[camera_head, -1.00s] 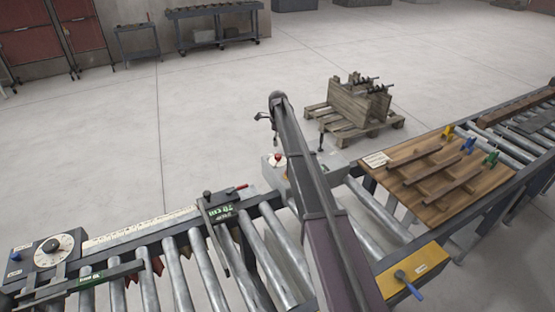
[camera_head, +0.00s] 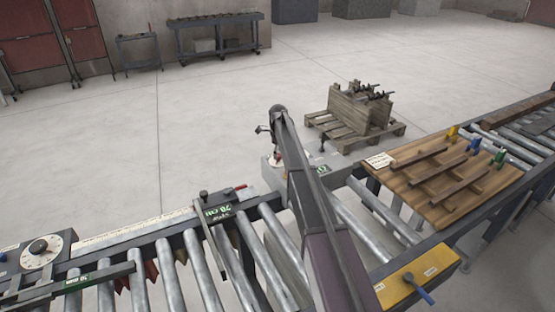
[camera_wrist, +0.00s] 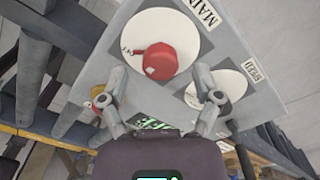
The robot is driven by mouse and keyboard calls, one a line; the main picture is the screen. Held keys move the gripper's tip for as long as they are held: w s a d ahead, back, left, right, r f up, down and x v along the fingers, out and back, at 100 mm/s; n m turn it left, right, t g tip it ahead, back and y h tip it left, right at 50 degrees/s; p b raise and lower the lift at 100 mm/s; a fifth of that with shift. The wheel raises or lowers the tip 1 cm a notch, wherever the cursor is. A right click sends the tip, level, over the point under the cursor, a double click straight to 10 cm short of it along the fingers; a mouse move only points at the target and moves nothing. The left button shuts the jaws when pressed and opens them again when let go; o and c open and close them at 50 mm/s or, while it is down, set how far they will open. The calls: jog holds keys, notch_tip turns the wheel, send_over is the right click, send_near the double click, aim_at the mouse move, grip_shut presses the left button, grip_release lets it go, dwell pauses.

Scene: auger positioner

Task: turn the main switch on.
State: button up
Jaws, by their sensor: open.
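The main switch (camera_wrist: 162,60) is a red knob with a short lever on a white round dial (camera_wrist: 150,30), next to a label reading "MAIN". In the wrist view the lever points left. The dial sits on a grey control box (camera_wrist: 105,65); the box also shows in the head view (camera_head: 272,180), partly hidden behind my arm. My gripper (camera_wrist: 160,74) is open, one finger on each side below the red knob. No clear contact with the knob shows. In the head view my gripper is small and largely hidden above the box.
A second dial (camera_wrist: 216,88) with a dark knob, labelled "SPEED", lies beside my right finger. A roller conveyor (camera_head: 185,265) runs left of the box, a yellow box (camera_head: 415,276) with a blue-handled lever stands right. A wooden pallet (camera_head: 340,138) stands behind.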

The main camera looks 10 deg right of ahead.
jog(key=shift+f+b, duration=0.35)
jog(key=shift+f, duration=0.2)
grip_shut()
